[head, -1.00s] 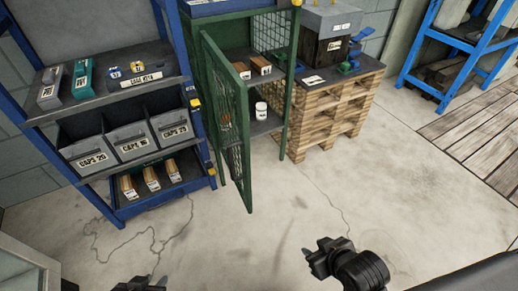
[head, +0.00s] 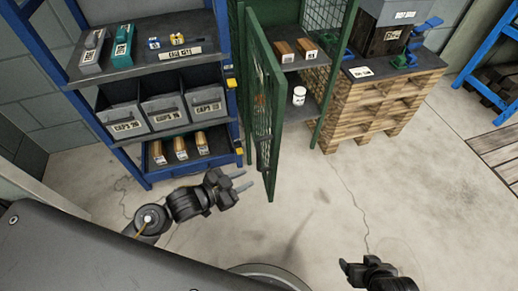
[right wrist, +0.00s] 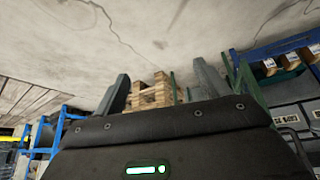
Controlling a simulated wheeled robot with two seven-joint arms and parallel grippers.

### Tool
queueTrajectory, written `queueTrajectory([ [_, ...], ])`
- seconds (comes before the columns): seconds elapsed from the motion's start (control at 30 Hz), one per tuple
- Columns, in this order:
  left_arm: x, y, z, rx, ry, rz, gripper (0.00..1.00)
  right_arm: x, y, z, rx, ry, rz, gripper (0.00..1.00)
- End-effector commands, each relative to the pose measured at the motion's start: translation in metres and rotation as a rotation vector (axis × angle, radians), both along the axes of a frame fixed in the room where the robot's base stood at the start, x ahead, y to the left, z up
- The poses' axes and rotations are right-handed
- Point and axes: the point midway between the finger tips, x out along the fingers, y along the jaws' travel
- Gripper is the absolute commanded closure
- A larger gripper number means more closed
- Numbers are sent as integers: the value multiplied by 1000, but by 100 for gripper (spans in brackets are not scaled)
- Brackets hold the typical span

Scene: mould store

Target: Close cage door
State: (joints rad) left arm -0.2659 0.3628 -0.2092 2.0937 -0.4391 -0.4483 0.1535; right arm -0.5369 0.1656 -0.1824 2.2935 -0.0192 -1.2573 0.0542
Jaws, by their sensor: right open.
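The green mesh cage door (head: 264,110) stands swung open toward me, in front of the green cage (head: 325,75). Its lower outer corner reaches out over the floor. My left gripper (head: 245,180) is just left of the door's lower part, with its two fingers apart and pointing toward it. Nothing is between the fingers, and I cannot tell whether they touch the door. My right gripper (head: 346,270) is open and empty, low over the floor to the right of the door. In the right wrist view its fingers (right wrist: 160,90) are spread, with a pallet stack beyond.
Inside the cage are wooden blocks (head: 295,48) and a white jar (head: 299,95). A blue shelf rack (head: 140,172) with grey bins stands to the left. A pallet stack (head: 375,100) stands to the right. The floor (head: 310,210) in front is clear.

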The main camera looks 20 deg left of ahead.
Motion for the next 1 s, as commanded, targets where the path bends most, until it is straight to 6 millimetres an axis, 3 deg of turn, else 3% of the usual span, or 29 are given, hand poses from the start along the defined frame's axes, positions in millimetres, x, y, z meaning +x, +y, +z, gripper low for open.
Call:
queueTrajectory([
  [0.03,13,1,9,-26,-48,-96,71,-3,-3,-4,-8,32,-5,26],
  [0.1,19,2,17,-89,-88,-222,71,-7,-6,-15,-16,71,-13,26],
  [0.3,25,31,46,-279,-96,-482,71,-20,-12,-40,-33,162,-31,26],
  [0.43,24,53,65,-378,-74,-566,71,-26,-13,-50,-40,198,-39,26],
  [0.6,24,67,76,-439,-58,-604,71,-29,-15,-56,-44,217,-43,26],
  [0.83,25,60,77,-447,-60,-607,71,-29,-16,-57,-44,218,-43,26],
  [1.0,33,35,78,-448,-62,-608,71,-29,-15,-60,-45,219,-43,26],
])
